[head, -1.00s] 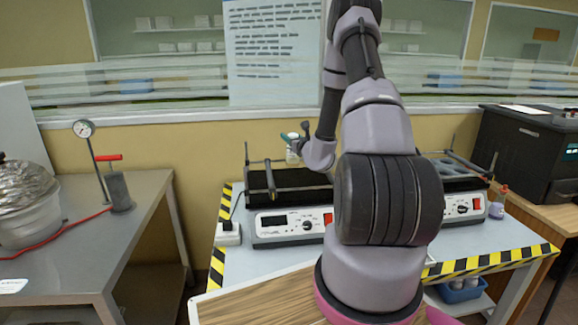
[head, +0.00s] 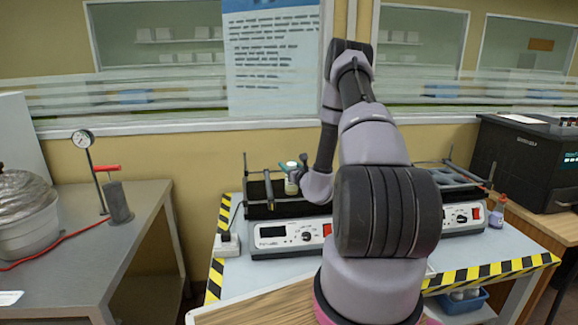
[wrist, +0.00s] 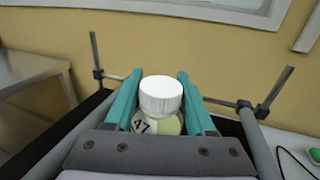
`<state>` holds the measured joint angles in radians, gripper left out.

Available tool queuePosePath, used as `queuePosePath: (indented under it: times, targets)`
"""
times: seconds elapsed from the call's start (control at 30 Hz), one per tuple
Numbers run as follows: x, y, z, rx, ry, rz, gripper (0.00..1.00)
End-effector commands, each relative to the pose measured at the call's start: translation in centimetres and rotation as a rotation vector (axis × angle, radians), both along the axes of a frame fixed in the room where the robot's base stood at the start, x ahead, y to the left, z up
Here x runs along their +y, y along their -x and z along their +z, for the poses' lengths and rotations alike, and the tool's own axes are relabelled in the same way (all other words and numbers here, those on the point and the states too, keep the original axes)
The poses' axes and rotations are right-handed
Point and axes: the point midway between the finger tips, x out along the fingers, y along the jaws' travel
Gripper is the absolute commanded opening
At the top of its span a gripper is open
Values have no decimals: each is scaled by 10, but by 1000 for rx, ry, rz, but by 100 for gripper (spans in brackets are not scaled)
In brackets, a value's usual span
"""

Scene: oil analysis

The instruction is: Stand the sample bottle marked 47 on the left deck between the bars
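The sample bottle marked 47 (wrist: 160,105) has a white cap and a pale label. It stands upright between the teal fingers of my gripper (wrist: 160,88), which appear closed on its sides. In the head view the bottle (head: 291,180) is over the left deck (head: 262,206), a black-topped unit with a display, knob and red switch. Upright posts and bars (wrist: 222,102) edge the deck, and the bottle is between them. I cannot tell whether its base touches the deck. My arm hides the deck's right part.
A second similar unit (head: 462,217) stands to the right, partly behind my arm, with a small bottle (head: 497,212) beside it. A grey side table (head: 75,255) holds a foil-covered pot (head: 25,215) and a gauge stand. A black machine (head: 530,165) is at far right.

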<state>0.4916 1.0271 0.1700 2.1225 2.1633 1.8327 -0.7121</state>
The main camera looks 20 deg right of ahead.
Motion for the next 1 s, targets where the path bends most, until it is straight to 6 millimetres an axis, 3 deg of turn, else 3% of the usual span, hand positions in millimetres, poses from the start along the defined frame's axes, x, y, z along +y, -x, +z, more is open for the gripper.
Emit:
queuePosePath:
  times: [0.47, 1.0]
  targets:
    - [0, 6, 4, 1, 0, 0, 75]
    - [-1, 108, 3, 2, -1, -1, 75]
